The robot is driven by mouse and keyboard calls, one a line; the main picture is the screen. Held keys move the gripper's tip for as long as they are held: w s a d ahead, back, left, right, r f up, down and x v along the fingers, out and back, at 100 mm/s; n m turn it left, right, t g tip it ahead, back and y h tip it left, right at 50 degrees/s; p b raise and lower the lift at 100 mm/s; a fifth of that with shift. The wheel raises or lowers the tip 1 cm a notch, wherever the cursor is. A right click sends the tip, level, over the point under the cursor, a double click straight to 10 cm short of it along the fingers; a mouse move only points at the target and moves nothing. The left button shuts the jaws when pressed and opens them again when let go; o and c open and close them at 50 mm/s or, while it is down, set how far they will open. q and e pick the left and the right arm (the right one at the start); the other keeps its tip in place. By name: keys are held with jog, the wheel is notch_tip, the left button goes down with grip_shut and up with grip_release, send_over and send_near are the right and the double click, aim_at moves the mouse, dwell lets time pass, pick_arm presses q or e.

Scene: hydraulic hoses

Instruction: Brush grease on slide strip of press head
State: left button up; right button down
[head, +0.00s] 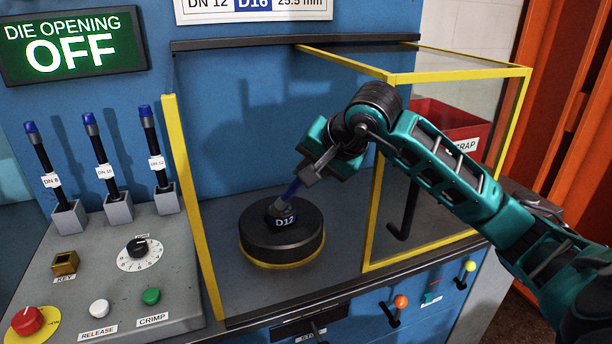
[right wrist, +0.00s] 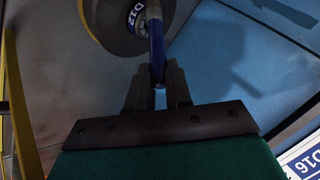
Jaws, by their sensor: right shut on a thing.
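The press head (head: 282,238) is a black round block with a yellow base ring and a D12 die (head: 284,217) on top, inside the press bay. My right gripper (head: 303,178) is above it, shut on the slim blue handle (head: 292,189) of what looks like the brush. The handle slants down to the D12 die; its bristles cannot be made out. In the right wrist view the blue handle (right wrist: 156,44) runs from the fingertips (right wrist: 159,80) towards the D12 die (right wrist: 134,14). I cannot tell whether it touches. No slide strip can be told apart. My left gripper is not in view.
A yellow-framed clear guard (head: 376,190) stands open right of the press head; a yellow post (head: 190,200) stands left. A control panel (head: 100,270) with several knobs and three DN sticks is at left. A red scrap bin (head: 440,120) is behind my right arm.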

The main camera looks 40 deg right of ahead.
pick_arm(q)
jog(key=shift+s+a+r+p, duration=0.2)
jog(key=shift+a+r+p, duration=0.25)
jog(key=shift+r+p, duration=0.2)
pick_arm(e)
jog(key=shift+r, duration=1.75)
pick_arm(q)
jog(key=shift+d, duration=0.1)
pick_arm(e)
jog(key=shift+f+b, duration=0.6)
jog(key=shift+b, duration=0.05)
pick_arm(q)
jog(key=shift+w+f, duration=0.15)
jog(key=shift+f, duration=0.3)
pick_arm(e)
jog(key=shift+r, duration=0.1)
